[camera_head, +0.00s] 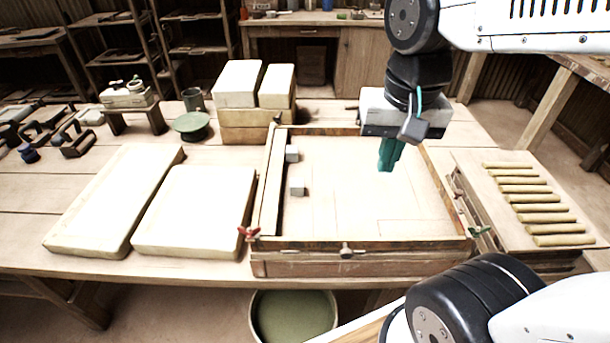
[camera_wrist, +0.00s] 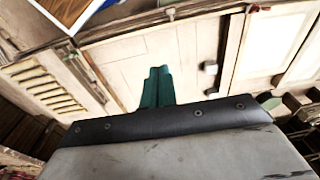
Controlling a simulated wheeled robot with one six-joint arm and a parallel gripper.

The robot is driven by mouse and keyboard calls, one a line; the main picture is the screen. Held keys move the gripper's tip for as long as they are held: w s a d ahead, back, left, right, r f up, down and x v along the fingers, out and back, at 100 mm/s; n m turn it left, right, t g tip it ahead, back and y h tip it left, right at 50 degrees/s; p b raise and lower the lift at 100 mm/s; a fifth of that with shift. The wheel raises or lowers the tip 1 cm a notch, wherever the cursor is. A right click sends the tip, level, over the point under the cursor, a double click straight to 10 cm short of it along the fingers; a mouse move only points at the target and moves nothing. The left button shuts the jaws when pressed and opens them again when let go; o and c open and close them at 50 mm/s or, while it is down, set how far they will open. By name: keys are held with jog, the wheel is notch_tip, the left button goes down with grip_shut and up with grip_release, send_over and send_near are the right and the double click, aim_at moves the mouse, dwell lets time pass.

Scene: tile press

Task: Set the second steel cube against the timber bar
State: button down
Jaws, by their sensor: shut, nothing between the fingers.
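Two small grey steel cubes sit inside the shallow press frame (camera_head: 345,243) on its pale bed. The far cube (camera_head: 292,154) is close against the timber bar (camera_head: 271,190), which runs along the left inner side. The nearer cube (camera_head: 297,188) stands a little right of the bar, with a narrow gap. My gripper (camera_head: 386,168) points down over the right half of the bed, well right of both cubes, with its teal fingers shut and empty. In the wrist view the shut fingers (camera_wrist: 157,70) show, with a cube (camera_wrist: 210,67) and the bar (camera_wrist: 233,45) to their right.
Two pale slabs (camera_head: 195,212) lie left of the frame. Stacked blocks (camera_head: 238,84) stand behind it. A board with several rolled rods (camera_head: 540,208) is at the right. The middle of the bed is clear.

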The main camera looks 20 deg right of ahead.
aim_at(300, 182)
jog(key=w+f+m+g, duration=0.1)
jog(key=w+f+m, duration=0.5)
jog(key=w+m, duration=0.3)
jog(key=w+f+m, duration=0.6)
jog(key=w+m, duration=0.3)
jog(key=f, duration=0.9)
jog(key=shift+w+a+f, duration=0.1)
jog(key=shift+a+f, duration=0.05)
jog(key=shift+a, duration=0.1)
jog(key=a, duration=0.1)
jog(key=w+a, duration=0.1)
jog(key=a, duration=0.1)
jog(key=shift+w+f, duration=0.15)
jog(key=shift+w+a, duration=0.2)
jog(key=shift+a, duration=0.15)
jog(key=shift+w+a, duration=0.25)
jog(key=shift+a, duration=0.35)
jog(key=shift+w+a, duration=0.25)
jog(key=shift+a, duration=0.35)
jog(key=shift+d, duration=0.1)
